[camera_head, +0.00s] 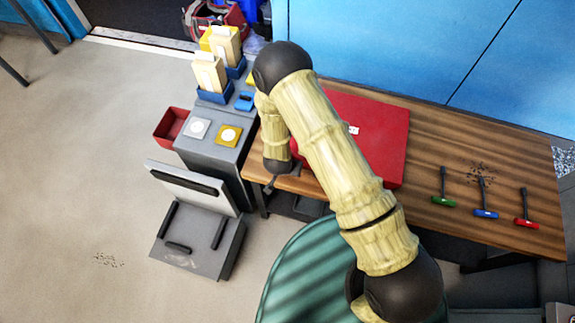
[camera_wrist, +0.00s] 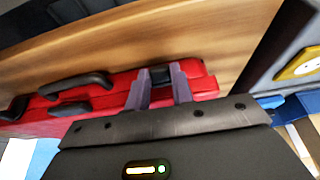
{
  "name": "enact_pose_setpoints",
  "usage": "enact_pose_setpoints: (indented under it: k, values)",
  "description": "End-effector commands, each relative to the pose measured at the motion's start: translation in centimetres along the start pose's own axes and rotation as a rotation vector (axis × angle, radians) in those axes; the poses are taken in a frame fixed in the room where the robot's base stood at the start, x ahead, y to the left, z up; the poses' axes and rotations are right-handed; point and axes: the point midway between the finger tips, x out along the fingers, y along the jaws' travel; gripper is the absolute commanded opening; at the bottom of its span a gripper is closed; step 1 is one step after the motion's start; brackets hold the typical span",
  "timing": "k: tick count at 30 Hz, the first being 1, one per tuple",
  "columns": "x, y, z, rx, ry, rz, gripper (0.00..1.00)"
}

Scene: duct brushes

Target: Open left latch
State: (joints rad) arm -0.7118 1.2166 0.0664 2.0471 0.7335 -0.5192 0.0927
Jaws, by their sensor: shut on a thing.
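A red case (camera_head: 372,128) lies on the wooden table, partly hidden by my arm in the head view. In the wrist view its red front side (camera_wrist: 110,98) carries dark fittings. A long black handle (camera_wrist: 78,84) is in the middle and another dark piece (camera_wrist: 14,108) is at the far left. The left latch (camera_wrist: 160,74), small and dark, is near the case's right end there. My gripper (camera_wrist: 162,92) has its two purple-grey fingers on either side of this latch, shut on it. In the head view the fingertips are hard to make out.
The wooden table (camera_head: 430,150) holds green (camera_head: 443,190), blue (camera_head: 485,197) and red-handled tools (camera_head: 524,208) at right. A grey cabinet (camera_head: 215,148) stands left of the table. A grey open box (camera_head: 195,235) and a red bin (camera_head: 172,127) are on the floor.

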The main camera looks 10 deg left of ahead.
Motion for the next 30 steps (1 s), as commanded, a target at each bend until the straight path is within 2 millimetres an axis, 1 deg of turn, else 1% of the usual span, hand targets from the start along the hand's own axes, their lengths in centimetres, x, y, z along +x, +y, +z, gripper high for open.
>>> enact_pose_setpoints:
  k: [1, 8, 15, 24, 30]
  values:
    - [0.5, -0.1, 0.6, -0.004, 0.033, -0.001, 0.01]
    - [1.1, -0.1, 1.9, -0.007, 0.218, -0.002, 0.01]
    - [2.0, -0.1, 3.4, -0.009, 0.441, -0.003, 0.01]
    - [3.1, -0.1, 4.2, -0.005, 0.676, -0.002, 0.01]
    - [3.3, -0.1, 4.4, -0.002, 0.767, -0.002, 0.01]
